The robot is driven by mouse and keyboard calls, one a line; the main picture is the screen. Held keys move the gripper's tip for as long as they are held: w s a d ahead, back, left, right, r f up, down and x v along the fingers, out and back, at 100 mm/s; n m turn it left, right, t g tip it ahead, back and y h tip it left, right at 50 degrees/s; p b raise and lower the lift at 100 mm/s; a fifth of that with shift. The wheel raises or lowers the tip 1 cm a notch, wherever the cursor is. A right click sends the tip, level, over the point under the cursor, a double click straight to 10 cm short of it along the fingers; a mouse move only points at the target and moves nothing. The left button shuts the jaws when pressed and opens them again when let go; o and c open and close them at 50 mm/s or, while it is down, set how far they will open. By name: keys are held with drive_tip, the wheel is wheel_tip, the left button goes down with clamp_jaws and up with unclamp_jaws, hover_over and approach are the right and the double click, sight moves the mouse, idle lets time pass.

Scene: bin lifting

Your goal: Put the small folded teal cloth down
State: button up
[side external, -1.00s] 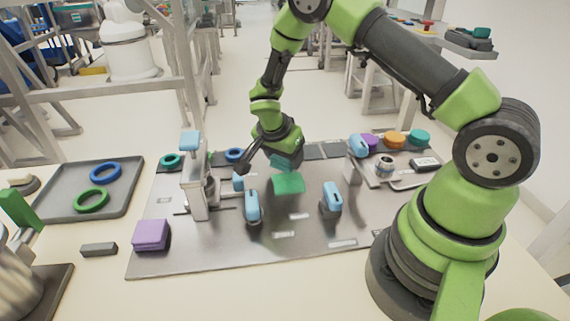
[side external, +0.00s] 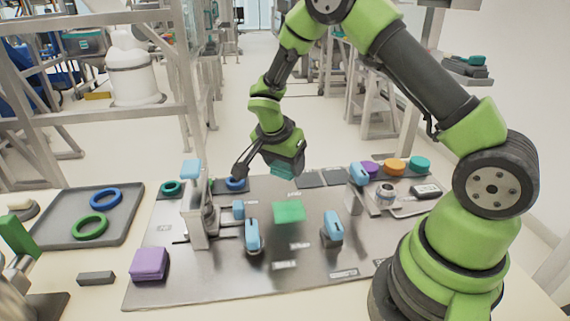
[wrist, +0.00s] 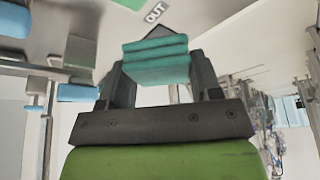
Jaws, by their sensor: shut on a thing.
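The small folded teal cloth (wrist: 155,58) shows stacked layers in the wrist view, between the two dark fingers of my gripper (wrist: 160,72). My gripper is shut on it. In the side view my gripper (side external: 283,166) points down over the far middle of the metal work plate (side external: 215,278), with the cloth (side external: 282,171) at its tip. The cloth appears held above the plate, clear of any surface. A flat green pad (side external: 289,212) lies on the plate, nearer the camera than the cloth. A label reading OUT (wrist: 155,12) shows beyond the cloth in the wrist view.
Blue-topped fixtures (side external: 253,237) and (side external: 333,229) stand on either side of the green pad. A taller metal post (side external: 197,212) stands left. A purple block (side external: 149,264) sits front left. A grey tray (side external: 70,229) holds rings. Dark flat patches (side external: 312,179) lie behind.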

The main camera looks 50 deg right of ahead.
drive_tip(key=w+d+r+n+t, duration=0.1)
drive_tip(key=w+d+r+n, duration=0.1)
drive_tip(key=w+d+n, duration=0.3)
drive_tip(key=m, duration=0.1)
hover_over(276, 179)
drive_tip(key=a, duration=0.1)
drive_tip(key=f, duration=0.5)
drive_tip(key=shift+s+a, duration=0.1)
drive_tip(key=shift+s, duration=0.15)
drive_tip(key=shift+f, duration=2.4)
drive_tip(key=shift+f, duration=0.1)
drive_tip(key=o, duration=1)
drive_tip(key=shift+c, duration=0.2)
